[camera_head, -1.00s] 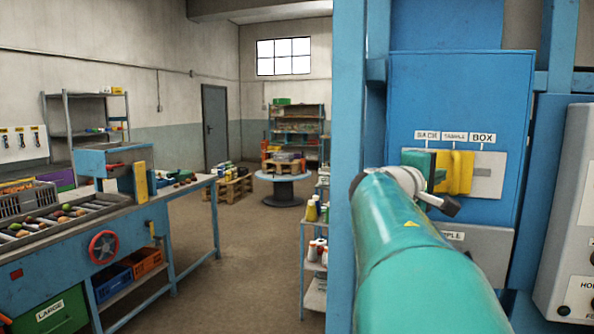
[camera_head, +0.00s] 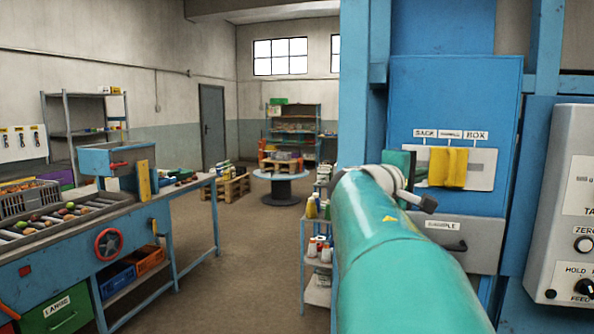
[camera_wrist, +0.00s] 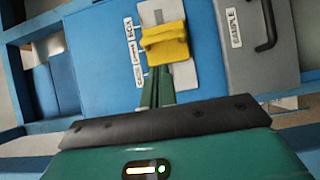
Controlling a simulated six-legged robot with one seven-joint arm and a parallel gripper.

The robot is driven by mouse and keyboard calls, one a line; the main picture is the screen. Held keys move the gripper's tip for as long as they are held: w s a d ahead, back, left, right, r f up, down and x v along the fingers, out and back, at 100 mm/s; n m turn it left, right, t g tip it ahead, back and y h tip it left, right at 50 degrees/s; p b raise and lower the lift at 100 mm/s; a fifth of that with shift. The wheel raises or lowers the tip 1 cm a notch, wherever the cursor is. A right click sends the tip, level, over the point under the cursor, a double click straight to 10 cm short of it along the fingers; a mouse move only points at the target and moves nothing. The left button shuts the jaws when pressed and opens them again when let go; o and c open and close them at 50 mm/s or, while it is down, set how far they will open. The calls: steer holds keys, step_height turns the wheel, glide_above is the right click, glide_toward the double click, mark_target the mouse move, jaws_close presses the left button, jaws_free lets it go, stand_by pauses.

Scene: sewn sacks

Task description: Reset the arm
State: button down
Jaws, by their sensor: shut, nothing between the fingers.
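My gripper (camera_wrist: 157,72) is shut and empty; its green fingers point at the blue machine panel in the wrist view. A yellow lever (camera_head: 448,167) sits on a pale plate (camera_head: 483,170) under the SACK, middle and BOX labels, roughly below the middle one. The lever also shows just ahead of my fingertips in the wrist view (camera_wrist: 165,43).
A grey drawer (camera_head: 460,243) with a dark handle lies below the lever plate. A control box (camera_head: 572,200) with knobs is at the right.

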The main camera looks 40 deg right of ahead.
steer(key=shift+a, duration=0.3)
steer(key=shift+w+f, duration=0.1)
steer(key=w+a+f+t+y, duration=0.3)
steer(key=w+a+f+y, duration=0.2)
steer(key=a+f, duration=0.6)
steer(key=w+a+f+t+y, duration=0.45)
steer(key=a+f, duration=0.35)
steer(key=a, duration=0.6)
steer(key=s+a+f+y, duration=0.1)
steer(key=a+f, duration=0.3)
steer(key=a, duration=0.4)
steer(key=s+a+f+n+y, duration=0.1)
steer(key=a+f+y, duration=0.3)
steer(key=a, duration=0.3)
steer(key=s+a+f+y, duration=0.2)
steer(key=a+f+y, duration=0.1)
steer(key=a, duration=0.5)
steer(key=shift+a+f, duration=0.3)
steer(key=shift+f, duration=0.5)
steer(key=shift+d+y, duration=0.25)
